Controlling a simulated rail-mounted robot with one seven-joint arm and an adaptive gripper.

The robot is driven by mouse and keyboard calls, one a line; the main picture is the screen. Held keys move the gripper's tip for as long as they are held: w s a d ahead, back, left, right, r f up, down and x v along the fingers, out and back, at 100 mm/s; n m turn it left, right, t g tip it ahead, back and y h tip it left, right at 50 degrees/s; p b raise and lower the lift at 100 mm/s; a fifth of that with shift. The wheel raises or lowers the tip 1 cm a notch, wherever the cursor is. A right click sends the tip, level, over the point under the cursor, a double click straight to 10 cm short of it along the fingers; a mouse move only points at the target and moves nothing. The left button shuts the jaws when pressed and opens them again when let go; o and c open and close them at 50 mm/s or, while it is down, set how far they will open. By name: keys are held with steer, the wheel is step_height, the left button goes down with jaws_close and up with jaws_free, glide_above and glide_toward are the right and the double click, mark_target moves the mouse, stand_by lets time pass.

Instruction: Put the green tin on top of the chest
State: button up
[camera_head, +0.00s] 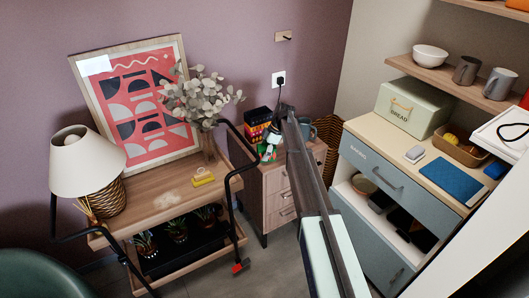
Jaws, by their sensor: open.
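A small wooden chest of drawers (276,194) stands against the wall, right of the trolley. A small green item (263,149), perhaps the green tin, shows at the chest's top, close to my gripper (271,138). My gripper is small in view and partly covers the chest top; its jaws are open. I cannot tell whether it touches the green item. A pale green box marked BREAD (408,112) stands on the counter at the right, away from my gripper.
A stack of coloured boxes or books (257,122) and a blue mug (305,131) are at the chest top. A wooden trolley (150,204) with a lamp (86,160) and a vase (208,145) stands left.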

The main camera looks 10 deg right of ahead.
steer(key=b+v, duration=0.2)
steer(key=v, duration=1)
steer(key=shift+r, duration=0.2)
